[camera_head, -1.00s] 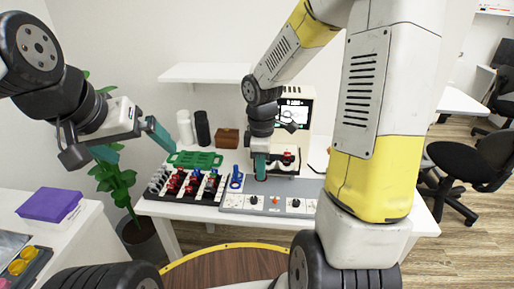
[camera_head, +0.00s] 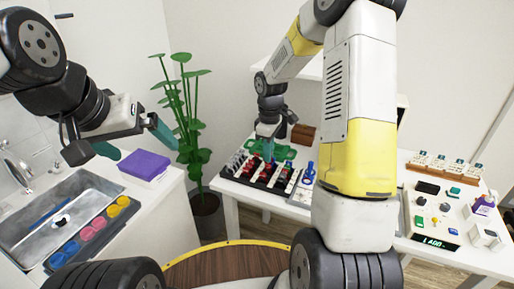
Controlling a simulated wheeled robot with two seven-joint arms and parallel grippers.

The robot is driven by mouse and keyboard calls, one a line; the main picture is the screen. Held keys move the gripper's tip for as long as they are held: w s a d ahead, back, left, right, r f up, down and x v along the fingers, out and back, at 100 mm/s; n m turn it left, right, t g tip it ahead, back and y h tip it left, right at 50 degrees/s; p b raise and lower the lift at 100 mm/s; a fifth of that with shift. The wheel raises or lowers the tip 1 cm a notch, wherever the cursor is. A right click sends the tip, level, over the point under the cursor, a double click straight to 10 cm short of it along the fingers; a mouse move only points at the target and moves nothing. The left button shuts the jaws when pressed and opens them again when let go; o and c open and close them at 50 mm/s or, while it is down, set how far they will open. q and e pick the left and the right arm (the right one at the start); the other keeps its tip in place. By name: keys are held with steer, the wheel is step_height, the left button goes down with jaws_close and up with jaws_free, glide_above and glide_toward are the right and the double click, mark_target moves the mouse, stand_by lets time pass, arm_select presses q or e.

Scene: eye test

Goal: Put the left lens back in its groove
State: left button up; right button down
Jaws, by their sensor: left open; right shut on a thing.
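The lens rack (camera_head: 262,186) is a black and white stand on the white table, with rows of red, blue and dark lenses in its grooves. My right gripper (camera_head: 267,146) is over the back of the rack, pointing down. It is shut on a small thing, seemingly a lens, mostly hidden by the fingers. I cannot tell whether that lens touches a groove. My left gripper (camera_head: 136,142) is open and empty, in the air left of the plant, far from the rack. My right arm hides the table's middle.
A blue handled piece (camera_head: 308,174) is right of the rack. A plant (camera_head: 190,125) stands left. A control panel (camera_head: 432,212) is right.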

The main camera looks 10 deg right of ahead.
mark_target(265, 170)
steer(key=shift+w+a+f, duration=0.2)
steer(key=shift+w, duration=0.1)
steer(key=shift+a+f, duration=0.15)
steer(key=shift+f, duration=2.25)
steer(key=shift+f, duration=0.25)
steer(key=shift+f, duration=1.25)
steer(key=c, duration=1.5)
jaws_free()
steer(key=shift+r, duration=3.85)
